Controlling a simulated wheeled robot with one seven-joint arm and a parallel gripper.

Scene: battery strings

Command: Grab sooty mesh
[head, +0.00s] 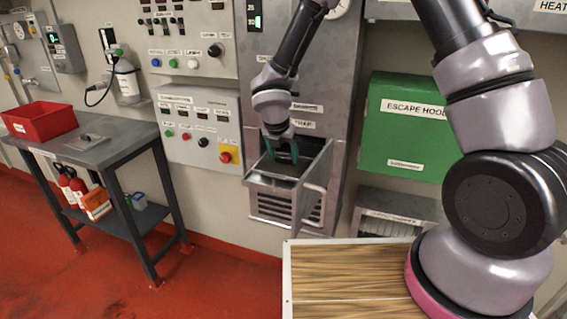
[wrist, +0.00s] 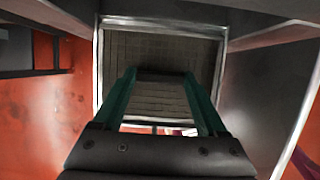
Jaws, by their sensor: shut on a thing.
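The sooty mesh (wrist: 160,50) shows in the wrist view as a dark grid panel inside a pale metal frame. A darker strip crosses it between my fingertips. My gripper (wrist: 160,76) has two green fingers, set apart and closed on the mesh. In the head view my gripper (head: 283,156) reaches down into the open metal drawer (head: 273,187) of the grey cabinet. The drawer's walls and my fingers hide most of the mesh there. I cannot make out the exact grip contact.
A grey table (head: 100,150) with a red bin (head: 40,121) and a small grey item on top stands at the left. A green escape hood box (head: 405,140) hangs at the right. A wood-patterned top (head: 345,280) is in front. Red floor lies open at left.

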